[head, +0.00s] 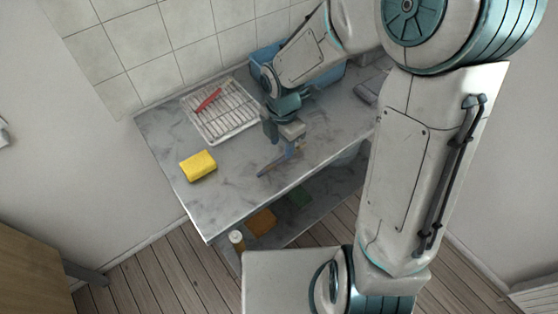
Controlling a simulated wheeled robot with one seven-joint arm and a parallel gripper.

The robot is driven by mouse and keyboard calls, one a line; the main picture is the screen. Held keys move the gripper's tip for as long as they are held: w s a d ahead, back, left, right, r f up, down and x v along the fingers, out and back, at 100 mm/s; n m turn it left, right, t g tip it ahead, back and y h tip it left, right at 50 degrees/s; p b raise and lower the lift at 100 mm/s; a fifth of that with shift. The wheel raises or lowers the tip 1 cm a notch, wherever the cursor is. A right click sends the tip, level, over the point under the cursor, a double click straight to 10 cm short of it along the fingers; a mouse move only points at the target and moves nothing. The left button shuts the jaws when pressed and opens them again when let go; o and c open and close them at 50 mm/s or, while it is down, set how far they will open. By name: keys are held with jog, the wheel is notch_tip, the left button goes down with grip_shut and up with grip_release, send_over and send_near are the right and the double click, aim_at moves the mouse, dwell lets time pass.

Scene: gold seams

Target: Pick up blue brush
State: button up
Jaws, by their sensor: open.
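The blue brush (268,170) lies on the grey marble-look counter, right of the yellow sponge and near the counter's front edge. Its visible end points to the lower left, and part of its other end is hidden by my gripper. My gripper (294,148) points down at the brush's upper right end, with its jaws open. I cannot tell whether the fingers touch the brush or are around it.
A yellow sponge (198,166) lies on the counter (222,205) at the left. A white wire rack (240,119) with a red item (208,100) stands at the back. A blue bin (264,58) is behind my arm. A lower shelf holds several items.

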aim_at(279, 159)
jog(key=shift+s+a+f+b, duration=0.1)
jog(key=shift+a+f+b, duration=0.1)
jog(key=shift+f, duration=1.2)
jog(key=shift+a+f+b, duration=0.1)
jog(key=shift+a+f, duration=0.05)
jog(key=shift+f, duration=1.2)
grip_shut()
